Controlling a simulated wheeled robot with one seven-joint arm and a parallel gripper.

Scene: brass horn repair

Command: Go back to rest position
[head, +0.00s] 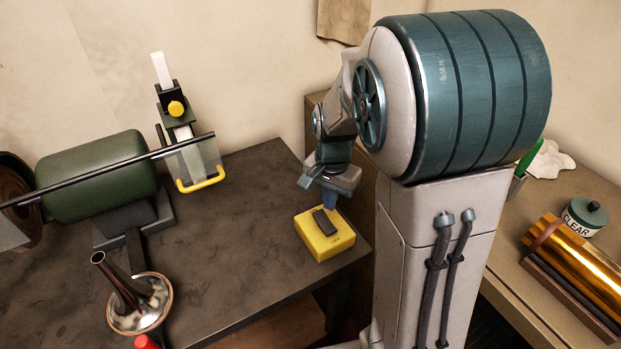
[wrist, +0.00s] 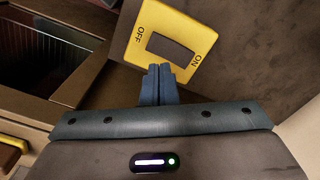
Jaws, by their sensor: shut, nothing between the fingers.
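My gripper (head: 329,199) is low over the right end of the dark workbench (head: 250,218), right at the yellow switch box (head: 318,245). In the wrist view its two blue fingers (wrist: 159,84) are together and empty, with their tips at the near edge of the yellow switch box (wrist: 190,30). The box has a dark rocker (wrist: 171,45) between the words OFF and ON. I cannot tell whether the fingertips touch the box.
A green motor (head: 97,178) with a clear guard (head: 195,160) stands at the left of the bench. A brass horn bell (head: 140,303) is at the front left. A second table at right holds a brass tube (head: 575,262) and a CLEAR tin (head: 584,216).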

